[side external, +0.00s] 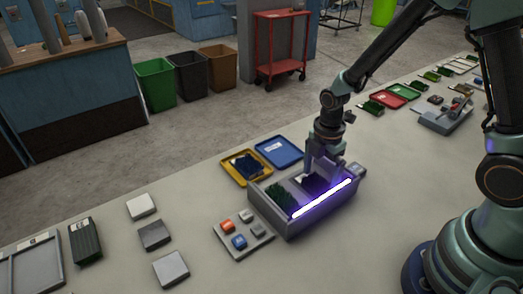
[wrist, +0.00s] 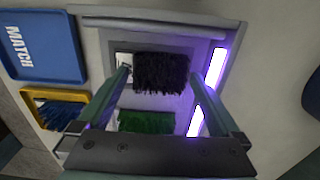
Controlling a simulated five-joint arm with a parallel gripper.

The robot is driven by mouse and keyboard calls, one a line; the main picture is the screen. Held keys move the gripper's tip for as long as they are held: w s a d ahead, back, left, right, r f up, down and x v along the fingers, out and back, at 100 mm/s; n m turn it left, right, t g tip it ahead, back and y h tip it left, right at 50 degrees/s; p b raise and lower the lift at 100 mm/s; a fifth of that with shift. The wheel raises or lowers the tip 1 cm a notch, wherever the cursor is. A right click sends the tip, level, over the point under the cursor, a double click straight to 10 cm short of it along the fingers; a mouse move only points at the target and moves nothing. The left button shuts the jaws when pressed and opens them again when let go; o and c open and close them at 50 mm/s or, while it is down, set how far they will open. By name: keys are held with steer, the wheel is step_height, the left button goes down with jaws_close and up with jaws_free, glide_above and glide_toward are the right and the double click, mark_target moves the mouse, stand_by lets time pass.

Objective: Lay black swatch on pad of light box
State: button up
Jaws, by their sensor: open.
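The light box (side external: 320,214) is a grey open-topped box on the bench, with a bright violet tube (side external: 322,198) along its near side. The black swatch (wrist: 160,84) lies inside it on a pale surface, beside a green swatch (wrist: 146,122). In the side view, the black swatch (side external: 313,184) is right of the green one (side external: 280,200). My gripper (wrist: 158,70) is open above the box, its fingers on either side of the black swatch with gaps visible. I cannot tell how high the fingertips are. Most of the pad under the swatch is hidden.
A blue tray marked MATCH (wrist: 45,45) and a yellow tray (side external: 233,174) with a dark blue swatch stand behind the box. A button panel (side external: 233,244) sits to its left. Several grey blocks lie further left; more trays and swatches line the bench at right.

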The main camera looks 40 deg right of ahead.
step_height(320, 180, up, 11)
step_height(320, 180, up, 6)
steer(key=r+m+t, duration=0.1)
steer(key=m+t, duration=0.2)
steer(key=m, duration=0.4)
glide_above(319, 181)
steer(key=s, duration=0.2)
steer(key=s+d+r+m+t, duration=0.1)
steer(key=s+r+m, duration=0.3)
steer(key=m, duration=0.7)
steer(key=shift+s+d+r+t, duration=0.2)
steer(key=shift+r+t, duration=0.05)
steer(key=shift+t, duration=0.55)
